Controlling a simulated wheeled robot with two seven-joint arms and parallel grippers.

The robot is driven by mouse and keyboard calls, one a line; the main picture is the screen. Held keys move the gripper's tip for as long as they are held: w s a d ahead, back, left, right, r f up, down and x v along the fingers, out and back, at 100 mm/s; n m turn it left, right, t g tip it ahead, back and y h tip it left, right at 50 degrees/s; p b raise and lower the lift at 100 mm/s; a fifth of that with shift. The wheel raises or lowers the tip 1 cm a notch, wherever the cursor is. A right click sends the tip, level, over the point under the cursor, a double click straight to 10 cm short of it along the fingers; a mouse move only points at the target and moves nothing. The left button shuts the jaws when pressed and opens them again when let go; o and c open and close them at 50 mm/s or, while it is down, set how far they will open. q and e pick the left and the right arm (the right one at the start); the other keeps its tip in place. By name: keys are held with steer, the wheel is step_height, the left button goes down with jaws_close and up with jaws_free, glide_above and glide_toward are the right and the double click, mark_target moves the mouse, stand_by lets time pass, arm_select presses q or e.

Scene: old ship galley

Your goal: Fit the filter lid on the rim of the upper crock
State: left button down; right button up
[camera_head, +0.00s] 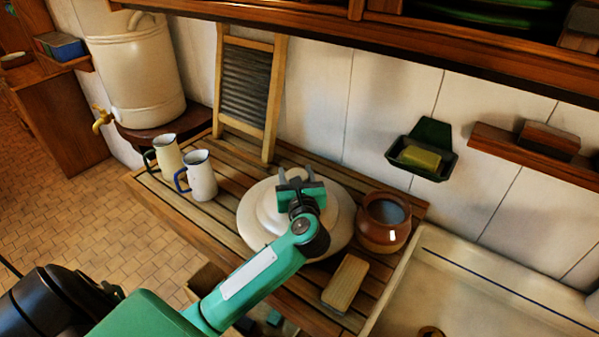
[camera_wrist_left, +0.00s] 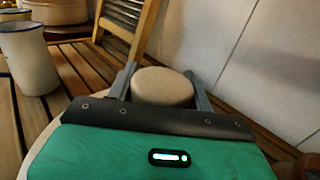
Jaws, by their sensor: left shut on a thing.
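The filter lid (camera_head: 258,222) is a wide, round, cream disc with a raised middle, over the slatted wooden board. I cannot tell whether it touches the slats. My left gripper (camera_head: 295,178) is over its middle and hides part of it. In the left wrist view its fingers (camera_wrist_left: 160,86) stand on both sides of the round cream knob (camera_wrist_left: 162,84), shut on it. The upper crock (camera_head: 140,70) is the big cream vessel at the upper left, with a brass tap low on its side. Its rim is near the top edge of the picture. My right gripper is not in view.
Two enamel jugs (camera_head: 200,178) stand between lid and crock. A washboard (camera_head: 245,90) leans on the wall behind. A brown pot (camera_head: 384,222) and a wooden block (camera_head: 345,283) are close right of the lid. A shelf (camera_head: 330,27) runs overhead.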

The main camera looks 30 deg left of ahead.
arm_select(q)
steer(key=shift+r, duration=0.15)
steer(key=shift+s+a, duration=0.1)
steer(key=shift+a, duration=0.1)
steer(key=c, duration=1)
jaws_free()
steer(key=shift+f, duration=0.25)
steer(key=o, duration=0.4)
steer(key=shift+d, duration=0.1)
steer(key=shift+r, duration=0.15)
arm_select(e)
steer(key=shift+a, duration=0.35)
